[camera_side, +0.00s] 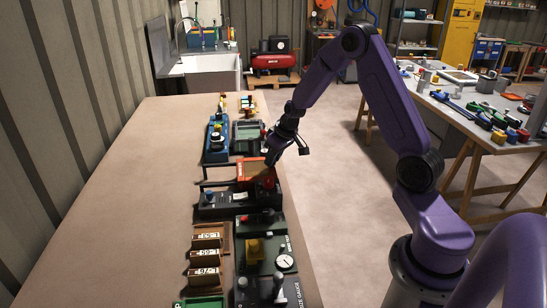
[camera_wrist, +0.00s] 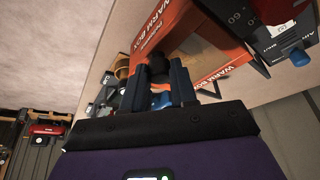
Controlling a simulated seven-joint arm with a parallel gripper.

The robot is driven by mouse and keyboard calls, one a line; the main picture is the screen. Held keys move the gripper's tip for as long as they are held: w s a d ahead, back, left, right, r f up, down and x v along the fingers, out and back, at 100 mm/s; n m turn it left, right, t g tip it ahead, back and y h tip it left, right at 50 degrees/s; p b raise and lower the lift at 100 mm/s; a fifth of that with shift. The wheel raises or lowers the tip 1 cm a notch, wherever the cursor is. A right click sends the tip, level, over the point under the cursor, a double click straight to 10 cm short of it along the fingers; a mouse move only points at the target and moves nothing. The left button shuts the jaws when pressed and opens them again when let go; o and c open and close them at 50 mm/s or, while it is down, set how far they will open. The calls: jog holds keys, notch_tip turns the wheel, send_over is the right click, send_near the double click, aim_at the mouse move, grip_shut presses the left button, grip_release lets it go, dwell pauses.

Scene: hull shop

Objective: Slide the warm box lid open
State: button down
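The warm box (camera_side: 247,168) is an orange box in the row of devices on the long bench, with its name printed on it. In the wrist view the orange warm box (camera_wrist: 165,35) fills the upper middle, tilted, with lettering on two faces. I cannot make out where its lid ends. My gripper (camera_side: 271,163) points down at the right side of the box. In the wrist view the fingers of my gripper (camera_wrist: 158,72) are apart, with a dark rounded piece between them at the box's edge. Whether they press on it is not clear.
A dark device with a red part (camera_side: 267,181) sits close in front of the box. A blue device (camera_side: 216,138) and a grey panel (camera_side: 247,131) stand behind it. A green gauge unit (camera_side: 268,262) is nearer. The bench's left side is clear.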

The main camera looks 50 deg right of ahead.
aim_at(239, 170)
jog(key=w+a, duration=0.8)
jog(key=shift+w, duration=0.1)
dwell(0.3)
jog(key=c, duration=0.9)
grip_release()
jog(key=v, duration=1.7)
jog(key=shift+r, duration=0.25)
